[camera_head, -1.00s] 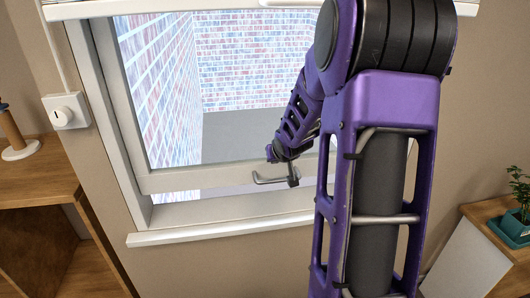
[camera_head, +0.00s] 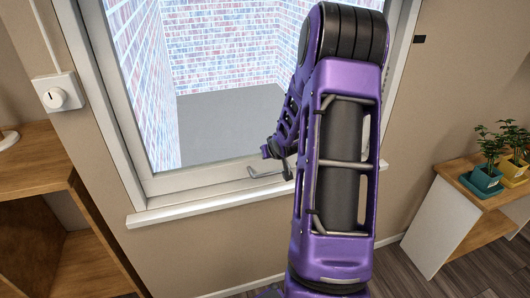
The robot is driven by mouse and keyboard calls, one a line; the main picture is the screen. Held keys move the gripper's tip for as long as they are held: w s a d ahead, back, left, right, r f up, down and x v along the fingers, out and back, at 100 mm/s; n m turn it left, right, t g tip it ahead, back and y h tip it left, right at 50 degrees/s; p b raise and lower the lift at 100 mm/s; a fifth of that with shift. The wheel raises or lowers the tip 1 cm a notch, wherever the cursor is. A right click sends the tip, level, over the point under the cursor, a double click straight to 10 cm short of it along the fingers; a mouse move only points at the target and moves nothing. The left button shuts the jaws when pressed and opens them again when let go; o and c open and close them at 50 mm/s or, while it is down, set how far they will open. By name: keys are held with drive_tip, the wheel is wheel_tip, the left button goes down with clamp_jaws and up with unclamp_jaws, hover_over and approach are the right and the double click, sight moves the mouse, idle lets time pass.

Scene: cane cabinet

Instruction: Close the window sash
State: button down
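The window sash has a pale bottom rail (camera_head: 205,178) that sits low, close above the sill (camera_head: 190,212). No outdoor gap shows under the visible part of the rail. I cannot tell whether it is fully seated, as my purple arm covers the right part. A grey metal handle (camera_head: 262,172) is on the bottom rail. My gripper (camera_head: 286,168) is at the right end of this handle, partly hidden by my arm. It is small and dark here, so its fingers and any grip on the handle cannot be made out.
A white wall switch (camera_head: 60,94) is left of the window. A wooden shelf unit (camera_head: 40,190) stands at the lower left. A low cabinet (camera_head: 450,215) with potted plants (camera_head: 487,165) stands at the right. Bare floor shows between window and cabinet.

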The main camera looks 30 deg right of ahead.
drive_tip(key=shift+f, duration=0.6)
drive_tip(key=shift+w, duration=0.1)
